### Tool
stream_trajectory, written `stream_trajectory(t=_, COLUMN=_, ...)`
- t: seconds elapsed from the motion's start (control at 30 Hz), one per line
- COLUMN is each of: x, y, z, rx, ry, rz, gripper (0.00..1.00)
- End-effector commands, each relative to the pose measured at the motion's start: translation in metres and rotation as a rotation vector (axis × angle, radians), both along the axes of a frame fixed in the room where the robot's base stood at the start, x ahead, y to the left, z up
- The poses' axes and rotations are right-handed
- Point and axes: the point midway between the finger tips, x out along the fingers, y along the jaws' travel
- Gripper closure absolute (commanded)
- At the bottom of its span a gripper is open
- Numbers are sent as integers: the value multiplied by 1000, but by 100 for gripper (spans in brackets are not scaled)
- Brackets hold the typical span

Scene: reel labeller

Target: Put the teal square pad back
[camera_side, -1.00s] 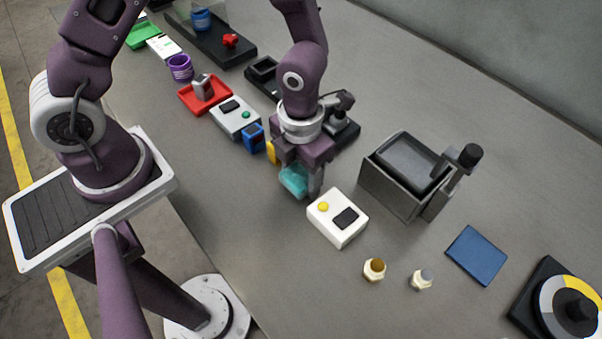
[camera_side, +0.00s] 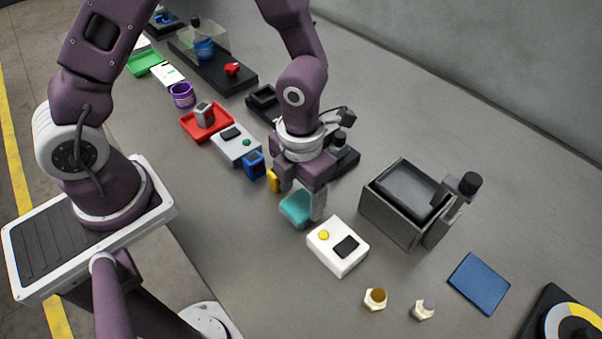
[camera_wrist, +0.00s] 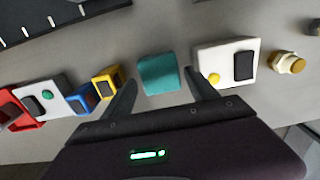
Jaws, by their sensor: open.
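The teal square pad (camera_side: 296,208) lies on the grey table, between the white box with the yellow button and the small yellow block. In the wrist view the pad (camera_wrist: 158,73) shows between my two spread fingers, with a gap on each side. My gripper (camera_side: 300,200) is open just over the pad, pointing down, with nothing held. It also frames the pad from below in the wrist view (camera_wrist: 160,90). In the side view the fingers and palm hide part of the pad's upper edge.
The white box (camera_side: 326,255) stands close to the right finger. The yellow block (camera_side: 273,180) and blue block (camera_side: 254,164) are close on the left. A dark metal bin (camera_side: 385,215) stands right. Two hex fittings (camera_side: 375,299) and a blue plate (camera_side: 479,283) lie farther right.

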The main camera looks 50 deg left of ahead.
Motion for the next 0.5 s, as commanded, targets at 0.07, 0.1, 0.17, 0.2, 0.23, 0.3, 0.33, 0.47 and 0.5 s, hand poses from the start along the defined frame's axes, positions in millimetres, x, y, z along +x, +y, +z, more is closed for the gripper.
stream_trajectory(t=0.07, x=2, y=0, z=20, rx=-3, ry=-5, rz=5, gripper=32)
stream_trajectory(t=0.1, x=1, y=1, z=31, rx=-2, ry=-5, rz=3, gripper=32)
stream_trajectory(t=0.17, x=2, y=1, z=46, rx=-1, ry=-5, rz=4, gripper=32)
stream_trajectory(t=0.2, x=1, y=1, z=55, rx=-1, ry=-5, rz=4, gripper=32)
stream_trajectory(t=0.23, x=1, y=1, z=62, rx=-1, ry=-3, rz=3, gripper=32)
stream_trajectory(t=0.3, x=1, y=1, z=74, rx=0, ry=-3, rz=3, gripper=32)
stream_trajectory(t=0.33, x=1, y=0, z=78, rx=0, ry=-3, rz=3, gripper=32)
stream_trajectory(t=0.47, x=0, y=0, z=88, rx=0, ry=1, rz=0, gripper=32)
stream_trajectory(t=0.5, x=0, y=0, z=89, rx=1, ry=1, rz=0, gripper=32)
